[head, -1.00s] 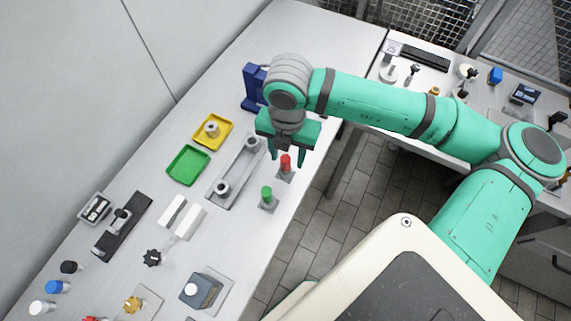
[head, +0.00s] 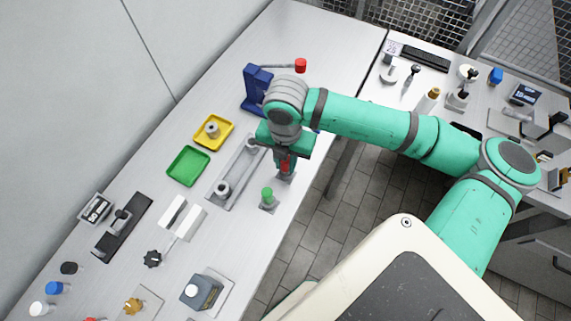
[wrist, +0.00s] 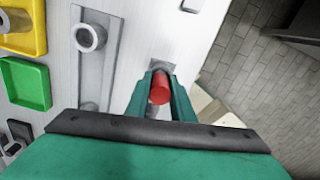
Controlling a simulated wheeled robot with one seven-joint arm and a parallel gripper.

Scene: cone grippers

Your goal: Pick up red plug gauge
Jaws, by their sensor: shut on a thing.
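The red plug gauge (head: 285,166) stands upright near the bench's right edge, its lower end at a small grey base plate (head: 286,178). My gripper (head: 284,164) is above it, pointing down, with its fingers shut around the red handle. In the wrist view the red top (wrist: 160,88) shows between the two green fingers of my gripper (wrist: 160,92), and the grey base plate lies just beyond. The fingers hide part of the gauge's lower body, so I cannot tell whether it is clear of its base.
A green-topped gauge (head: 267,194) stands close by on its own base. A grey rail plate with rings (head: 240,168), a yellow tray (head: 228,131) and a green tray (head: 188,166) lie to the left. A blue press (head: 256,90) with a red knob stands behind. The bench edge is close on the right.

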